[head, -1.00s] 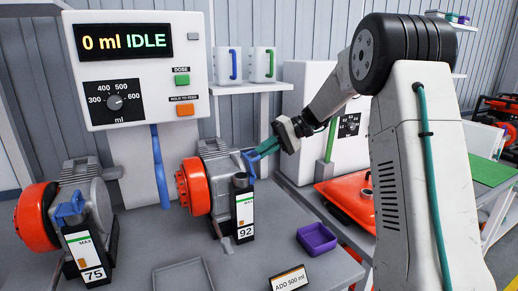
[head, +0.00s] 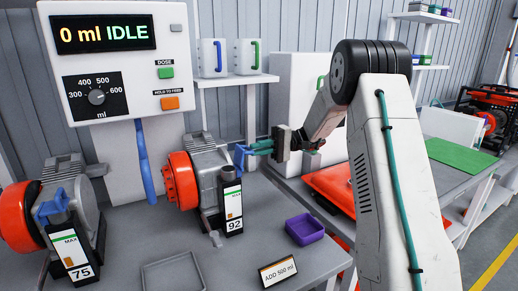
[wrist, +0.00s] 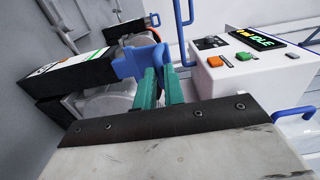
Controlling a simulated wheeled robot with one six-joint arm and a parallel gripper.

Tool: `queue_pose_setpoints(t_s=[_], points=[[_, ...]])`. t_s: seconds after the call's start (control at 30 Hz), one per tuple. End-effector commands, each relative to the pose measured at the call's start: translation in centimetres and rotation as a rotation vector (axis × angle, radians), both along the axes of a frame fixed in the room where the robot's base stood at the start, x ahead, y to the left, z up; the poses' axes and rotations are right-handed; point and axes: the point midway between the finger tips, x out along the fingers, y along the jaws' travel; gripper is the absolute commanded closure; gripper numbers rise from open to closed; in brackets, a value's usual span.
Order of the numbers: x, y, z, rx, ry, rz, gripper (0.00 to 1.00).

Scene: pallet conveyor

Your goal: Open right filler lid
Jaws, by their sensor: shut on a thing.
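The right pump, labelled 92, has an orange-red end and a grey body (head: 207,163). Its dark filler neck (head: 229,186) stands in front, with a white and green level label. The blue filler lid (head: 240,157) stands raised at the neck's upper right, and the neck's dark top shows beside it. My gripper (head: 262,146) has green fingers shut on the blue lid from the right. In the wrist view the fingers (wrist: 160,90) meet the blue lid (wrist: 140,62). The exact contact is partly hidden.
The left pump (head: 62,195), labelled 75, has its own blue lid (head: 52,206) over its neck. The dispenser (head: 115,60) reads 0 ml IDLE. A purple tray (head: 305,231), a grey tray (head: 178,273) and an ADD 500 ml sign (head: 278,272) are on the bench.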

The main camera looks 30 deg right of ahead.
Motion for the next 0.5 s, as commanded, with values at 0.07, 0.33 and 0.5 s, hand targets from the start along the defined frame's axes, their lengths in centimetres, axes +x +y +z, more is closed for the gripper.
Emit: queue_pose_setpoints(t_s=[0.07,0.33,0.5], points=[[-0.06,0.07,-0.08,0.000,0.002,0.003,1.00],[-0.06,0.08,-0.08,-0.001,0.002,0.003,0.68],[-0.05,0.00,-0.05,-0.001,0.002,0.001,0.68]])
